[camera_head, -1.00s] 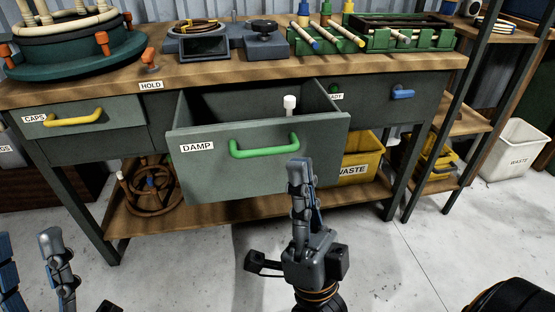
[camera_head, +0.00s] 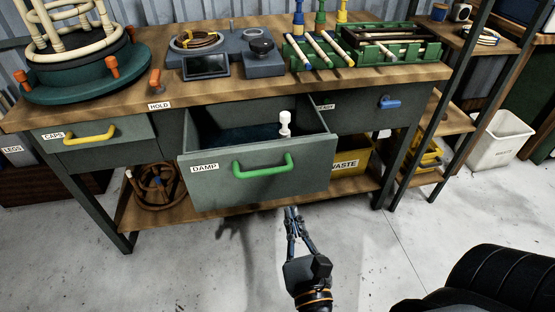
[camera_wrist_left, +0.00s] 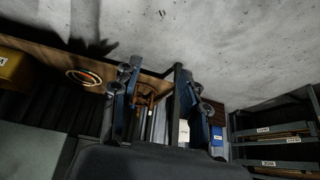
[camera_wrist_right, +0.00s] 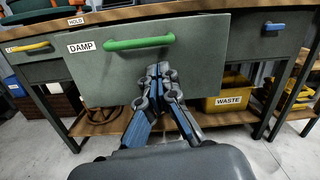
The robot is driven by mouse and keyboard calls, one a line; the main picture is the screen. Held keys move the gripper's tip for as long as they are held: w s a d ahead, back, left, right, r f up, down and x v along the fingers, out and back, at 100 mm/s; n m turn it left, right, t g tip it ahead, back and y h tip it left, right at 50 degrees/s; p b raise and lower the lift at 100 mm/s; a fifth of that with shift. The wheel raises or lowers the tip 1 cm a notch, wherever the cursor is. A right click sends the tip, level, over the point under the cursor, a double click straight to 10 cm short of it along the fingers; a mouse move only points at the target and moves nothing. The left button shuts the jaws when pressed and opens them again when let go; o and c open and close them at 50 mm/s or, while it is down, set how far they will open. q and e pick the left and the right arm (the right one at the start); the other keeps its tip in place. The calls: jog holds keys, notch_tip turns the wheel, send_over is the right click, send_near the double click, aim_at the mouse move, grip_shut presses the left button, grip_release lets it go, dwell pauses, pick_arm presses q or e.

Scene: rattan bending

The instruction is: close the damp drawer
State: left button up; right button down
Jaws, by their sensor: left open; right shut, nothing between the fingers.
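The damp drawer (camera_head: 220,190) stands pulled out of the workbench, with its label and a green handle (camera_head: 262,166) on its front. A white-capped object (camera_head: 284,124) stands up inside it. My right gripper (camera_head: 291,210) is shut and empty, in front of and below the drawer front, apart from the handle. In the right wrist view the gripper (camera_wrist_right: 159,72) points at the drawer front (camera_wrist_right: 205,60), below the green handle (camera_wrist_right: 139,42). My left gripper is out of the head view; in the left wrist view it (camera_wrist_left: 155,75) is open and empty.
The caps drawer (camera_head: 98,139) at left looks shut, as does the drawer with the blue handle (camera_head: 390,103). A yellow waste bin (camera_head: 345,163) and a rattan coil (camera_head: 157,186) sit on the lower shelf. The floor in front is clear.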

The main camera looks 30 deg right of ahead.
pick_arm(q)
jog(key=s+a+f+g+p, duration=0.1)
jog(key=s+f+g+p, duration=0.2)
jog(key=f, duration=1.2)
jog(key=shift+s+a+f+y+p, duration=0.15)
jog(key=shift+s+f+y+p, duration=0.15)
jog(key=shift+s+p, duration=0.8)
pick_arm(e)
jog(key=shift+w+d+f+m+g+y, duration=0.15)
jog(key=shift+w+d+m, duration=0.3)
jog(key=shift+w, duration=1.7)
jog(key=shift+w+d+f+m+g+y, duration=0.15)
jog(key=shift+w+d, duration=0.45)
jog(key=shift+w, duration=1.6)
jog(key=shift+w+d+f+m+g, duration=0.1)
jog(key=shift+w+d+f+m, duration=0.3)
jog(key=shift+w, duration=1.75)
pick_arm(q)
jog(key=shift+s, duration=0.25)
pick_arm(e)
jog(key=shift+d+r, duration=0.15)
